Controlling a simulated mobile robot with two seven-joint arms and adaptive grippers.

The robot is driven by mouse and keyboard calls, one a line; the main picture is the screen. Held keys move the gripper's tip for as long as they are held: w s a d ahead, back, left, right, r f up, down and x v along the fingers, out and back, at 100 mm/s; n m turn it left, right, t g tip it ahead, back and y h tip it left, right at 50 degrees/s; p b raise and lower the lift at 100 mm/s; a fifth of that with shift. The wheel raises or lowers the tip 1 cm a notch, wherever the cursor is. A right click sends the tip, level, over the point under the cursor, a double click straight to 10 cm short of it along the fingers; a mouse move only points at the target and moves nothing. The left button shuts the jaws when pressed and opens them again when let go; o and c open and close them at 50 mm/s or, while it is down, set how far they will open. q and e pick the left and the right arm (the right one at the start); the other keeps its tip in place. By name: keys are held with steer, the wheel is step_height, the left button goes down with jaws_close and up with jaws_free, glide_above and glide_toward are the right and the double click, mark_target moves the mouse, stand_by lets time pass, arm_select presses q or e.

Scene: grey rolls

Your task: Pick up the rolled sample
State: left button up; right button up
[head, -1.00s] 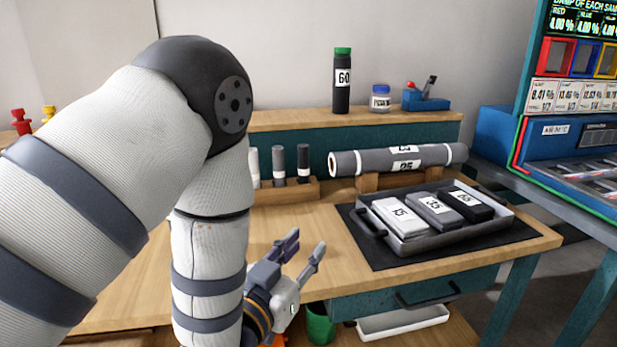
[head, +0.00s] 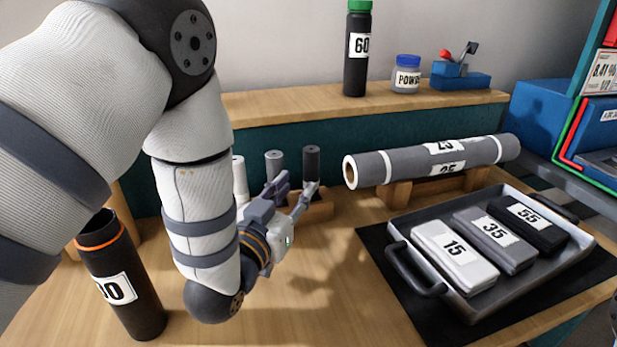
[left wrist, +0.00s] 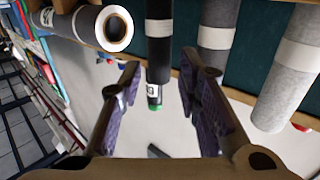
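A large grey roll (head: 425,161) with white bands and a white label lies on wooden supports at the back of the table. Its open end (left wrist: 115,28) shows at the upper left in the left wrist view. Three small rolls, light (head: 240,182), grey (head: 274,163) and dark (head: 311,162), stand upright in a wooden rack. My left gripper (head: 295,192) is open and empty in front of this rack, left of the large roll and apart from it. In the left wrist view the dark small roll (left wrist: 158,45) appears between the spread fingers (left wrist: 165,88).
A tray (head: 468,308) with flat packs marked 15, 35 and 55 sits on a dark mat (head: 385,255) at right. A black cylinder (head: 125,285) with an orange ring stands at left. A green-capped bottle (head: 355,75) stands on the shelf. Bare tabletop lies before the rack.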

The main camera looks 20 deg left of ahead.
mark_target(308, 172)
arm_select(q)
steer(key=w, duration=0.8)
steer(key=shift+d+r, duration=0.1)
steer(key=shift+d, duration=0.25)
jaws_close()
